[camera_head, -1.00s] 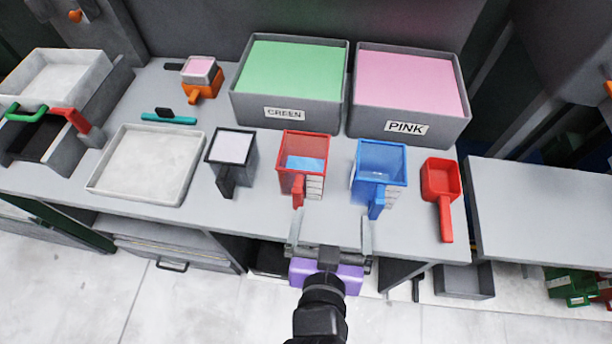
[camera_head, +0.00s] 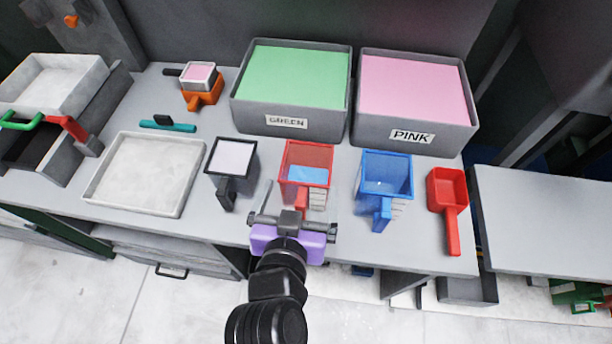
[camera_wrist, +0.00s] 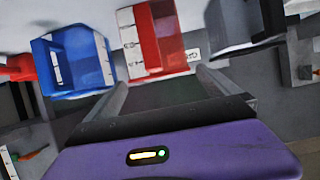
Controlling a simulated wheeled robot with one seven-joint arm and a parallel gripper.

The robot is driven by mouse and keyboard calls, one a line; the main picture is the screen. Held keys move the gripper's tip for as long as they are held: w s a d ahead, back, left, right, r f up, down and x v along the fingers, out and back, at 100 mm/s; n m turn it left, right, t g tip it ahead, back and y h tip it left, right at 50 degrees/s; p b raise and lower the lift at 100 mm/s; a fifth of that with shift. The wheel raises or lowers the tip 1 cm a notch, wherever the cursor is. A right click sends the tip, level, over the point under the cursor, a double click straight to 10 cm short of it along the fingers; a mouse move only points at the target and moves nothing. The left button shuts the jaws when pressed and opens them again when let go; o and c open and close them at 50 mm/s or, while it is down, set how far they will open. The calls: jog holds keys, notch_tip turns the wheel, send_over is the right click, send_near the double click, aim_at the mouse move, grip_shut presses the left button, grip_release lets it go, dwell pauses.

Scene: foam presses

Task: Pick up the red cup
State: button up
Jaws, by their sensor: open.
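The red cup (camera_head: 307,158) is a square, open-topped cup with a handle and a white scale on its side, upright near the table's front edge with blue showing inside. My gripper (camera_head: 287,200) is open and empty, at the near side of the red cup, by its handle. In the wrist view, the red cup (camera_wrist: 162,38) is ahead of the gap between my fingertips (camera_wrist: 160,78). I cannot tell whether a finger touches the handle.
A black cup (camera_head: 232,160) is to the left and a blue cup (camera_head: 385,172) to the right. A red scoop (camera_head: 447,200) lies farther right. The green (camera_head: 292,122) and pink (camera_head: 411,137) bins stand behind. A white tray (camera_head: 140,210) is at left.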

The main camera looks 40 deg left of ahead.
aim_at(302, 184)
jog(key=p+x, duration=0.1)
jog(key=x, duration=0.2)
jog(key=shift+w+a+r, duration=0.1)
jog(key=shift+w, duration=0.1)
jog(key=shift+p+x, duration=0.4)
jog(key=shift+x, duration=1.7)
jog(key=c, duration=1.6)
jog(key=shift+c, duration=0.2)
notch_tip(302, 184, up, 20)
jog(key=shift+b, duration=0.4)
